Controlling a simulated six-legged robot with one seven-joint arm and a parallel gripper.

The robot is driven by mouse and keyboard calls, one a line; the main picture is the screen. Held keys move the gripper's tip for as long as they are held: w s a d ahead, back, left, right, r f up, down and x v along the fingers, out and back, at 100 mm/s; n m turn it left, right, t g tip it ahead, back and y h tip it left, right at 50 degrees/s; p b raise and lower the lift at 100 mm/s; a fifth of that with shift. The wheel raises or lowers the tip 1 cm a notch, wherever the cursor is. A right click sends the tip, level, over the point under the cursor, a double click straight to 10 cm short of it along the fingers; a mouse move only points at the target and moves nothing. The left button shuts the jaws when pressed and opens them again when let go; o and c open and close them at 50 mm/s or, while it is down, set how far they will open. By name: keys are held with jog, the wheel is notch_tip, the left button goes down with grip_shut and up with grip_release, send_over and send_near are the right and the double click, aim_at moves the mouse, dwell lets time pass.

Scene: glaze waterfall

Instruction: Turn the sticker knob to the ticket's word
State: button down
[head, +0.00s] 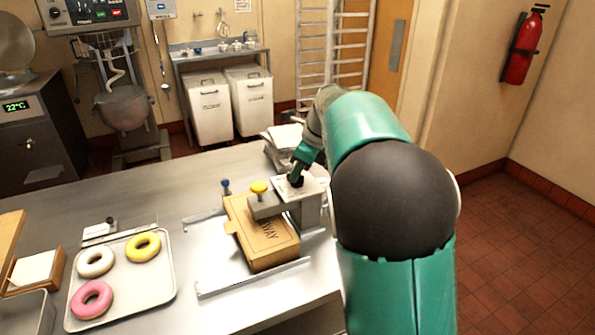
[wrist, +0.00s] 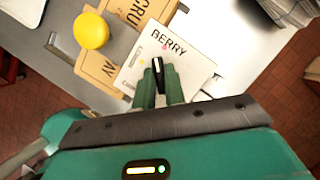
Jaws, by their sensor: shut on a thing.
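The sticker knob (wrist: 156,70) is a small black pointer with a pale stripe on a white plate (wrist: 197,68). The plate carries the word BERRY at its top edge and small coloured dots. My gripper (wrist: 158,84) has its green fingers on both sides of the knob and is shut on it. In the head view my gripper (head: 297,178) reaches down to the same plate; the fingertips partly hide the knob. The ticket cannot be made out for certain. A brown box (head: 262,232) with printed letters lies beside the plate, under a grey arm.
A yellow round knob (head: 259,187) tops the grey arm, and a blue one (head: 225,184) stands behind the box. A tray (head: 165,293) of pink, white and yellow doughnuts lies at the left. A paper stack (head: 283,140) sits behind my gripper.

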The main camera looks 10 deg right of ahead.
jog(key=n+g, duration=0.1)
jog(key=n, duration=0.4)
jog(key=shift+d+g+y, duration=0.1)
jog(key=shift+g+y, duration=0.3)
jog(key=n+g, duration=0.1)
jog(key=n, duration=0.3)
jog(key=shift+w+n+g, duration=0.1)
jog(key=shift+n+g, duration=0.2)
jog(key=shift+g, duration=0.1)
jog(key=n, duration=0.2)
jog(key=n+g+h, duration=0.1)
jog(key=n, duration=0.1)
jog(key=shift+n+g, duration=0.3)
jog(key=shift+n+g+h, duration=0.5)
jog(key=shift+n+h, duration=0.1)
jog(key=shift+n, duration=1.6)
jog(key=c, duration=1.5)
grip_release()
jog(key=shift+o, duration=0.2)
